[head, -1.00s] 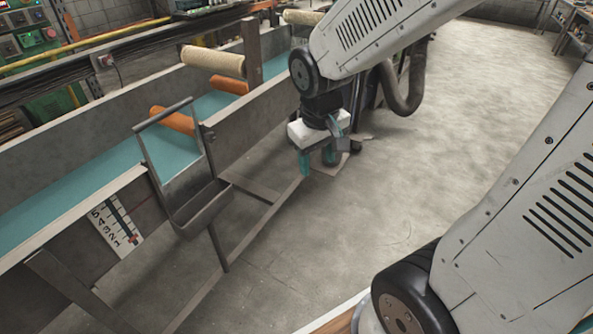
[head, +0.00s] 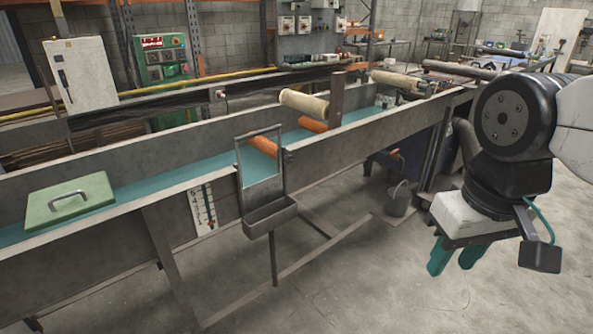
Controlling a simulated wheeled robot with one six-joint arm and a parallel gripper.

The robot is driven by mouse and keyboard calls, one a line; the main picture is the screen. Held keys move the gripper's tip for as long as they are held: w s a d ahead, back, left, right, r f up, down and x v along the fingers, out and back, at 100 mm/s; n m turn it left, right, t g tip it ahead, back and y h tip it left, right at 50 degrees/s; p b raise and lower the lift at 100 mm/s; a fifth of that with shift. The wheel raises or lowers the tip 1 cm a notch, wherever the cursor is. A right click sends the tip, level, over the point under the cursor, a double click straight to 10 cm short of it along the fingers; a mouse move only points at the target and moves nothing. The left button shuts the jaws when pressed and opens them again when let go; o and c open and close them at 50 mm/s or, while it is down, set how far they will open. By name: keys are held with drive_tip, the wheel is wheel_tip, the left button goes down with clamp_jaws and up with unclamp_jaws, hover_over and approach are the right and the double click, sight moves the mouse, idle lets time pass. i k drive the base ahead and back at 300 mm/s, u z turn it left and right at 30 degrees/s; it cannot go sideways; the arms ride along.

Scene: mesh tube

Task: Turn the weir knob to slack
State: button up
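The weir (head: 262,185) is a grey metal gate with a top bar and a small trough, set at the near wall of the flume. A small dark knob (head: 289,156) sticks out at the right side of its frame; its setting is too small to read. A white scale board (head: 203,210) with dark marks hangs on the wall left of the weir. My gripper (head: 455,262) is at the right over the floor, well away from the weir. Its two teal fingers point down, apart, with nothing seen between them.
A grey bucket (head: 398,200) stands on the floor. Floor in front is clear.

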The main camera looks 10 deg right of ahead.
sight(288, 158)
drive_tip(key=z, duration=0.45)
drive_tip(key=i, duration=1.1)
drive_tip(key=z, duration=0.2)
